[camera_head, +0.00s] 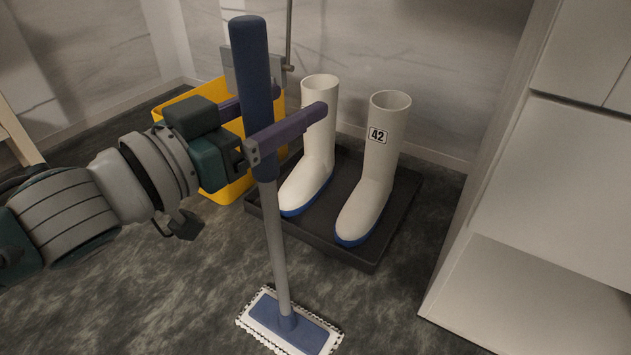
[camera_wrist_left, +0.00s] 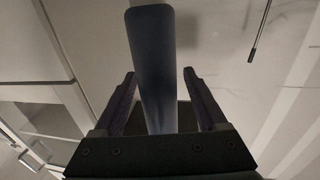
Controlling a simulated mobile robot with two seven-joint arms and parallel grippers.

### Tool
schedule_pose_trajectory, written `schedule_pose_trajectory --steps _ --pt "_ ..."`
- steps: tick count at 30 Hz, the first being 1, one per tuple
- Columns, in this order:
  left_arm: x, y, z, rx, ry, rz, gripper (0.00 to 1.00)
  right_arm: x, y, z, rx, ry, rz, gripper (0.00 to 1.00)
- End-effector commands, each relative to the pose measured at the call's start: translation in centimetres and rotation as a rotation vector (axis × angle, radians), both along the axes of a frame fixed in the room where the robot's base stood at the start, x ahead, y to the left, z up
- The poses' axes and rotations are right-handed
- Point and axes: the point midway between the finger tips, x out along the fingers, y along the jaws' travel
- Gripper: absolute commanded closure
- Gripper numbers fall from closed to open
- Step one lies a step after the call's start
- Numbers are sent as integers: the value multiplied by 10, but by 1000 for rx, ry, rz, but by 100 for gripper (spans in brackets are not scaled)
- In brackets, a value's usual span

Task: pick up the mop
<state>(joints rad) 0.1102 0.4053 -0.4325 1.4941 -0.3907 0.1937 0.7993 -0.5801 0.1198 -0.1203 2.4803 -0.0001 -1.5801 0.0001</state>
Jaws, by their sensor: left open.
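The mop stands upright on the floor, with a thick dark blue grip (camera_head: 250,60), a grey pole (camera_head: 276,240) and a flat blue head with a white fringe (camera_head: 290,325). My left gripper (camera_head: 302,100) reaches in from the left at the lower part of the grip. Its purple fingers are open, one in front of the handle and one behind it. In the left wrist view the blue grip (camera_wrist_left: 152,60) rises between the two spread fingers (camera_wrist_left: 159,74), with a visible gap on each side. My right gripper is not in view.
A yellow bucket (camera_head: 230,190) stands behind my left gripper, partly hidden. White boots with blue soles, one marked 42 (camera_head: 375,170), stand on a dark tray (camera_head: 375,258) just right of the mop. A pale cabinet (camera_head: 560,200) is at the right. Floor near the mop head is clear.

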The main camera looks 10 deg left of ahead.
Motion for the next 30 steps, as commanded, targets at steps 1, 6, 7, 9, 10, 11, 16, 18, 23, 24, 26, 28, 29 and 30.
schedule_pose_trajectory --steps 1,6,7,9,10,11,16,18,23,24,26,28,29,30 --pt "0 0 0 0 1 0 26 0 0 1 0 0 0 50" --pt "0 0 0 0 0 0 37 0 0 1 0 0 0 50" --pt "0 0 0 0 0 0 40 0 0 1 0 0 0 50" --pt "0 0 0 0 0 0 48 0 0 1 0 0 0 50" --pt "0 0 0 0 0 0 52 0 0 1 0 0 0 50" --pt "0 0 0 0 0 0 55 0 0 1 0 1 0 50" --pt "-1 0 0 0 0 0 74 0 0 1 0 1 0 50" --pt "-1 0 0 0 0 0 82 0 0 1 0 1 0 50" --pt "-1 0 0 0 0 0 100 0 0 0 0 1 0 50" --pt "-1 0 0 0 0 0 100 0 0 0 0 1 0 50" --pt "-1 0 0 0 0 0 100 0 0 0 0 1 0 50" --pt "-1 0 0 0 0 0 100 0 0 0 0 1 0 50" --pt "-1 0 0 0 0 0 100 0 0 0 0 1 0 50" --pt "-1 0 0 0 0 0 100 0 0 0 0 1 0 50"
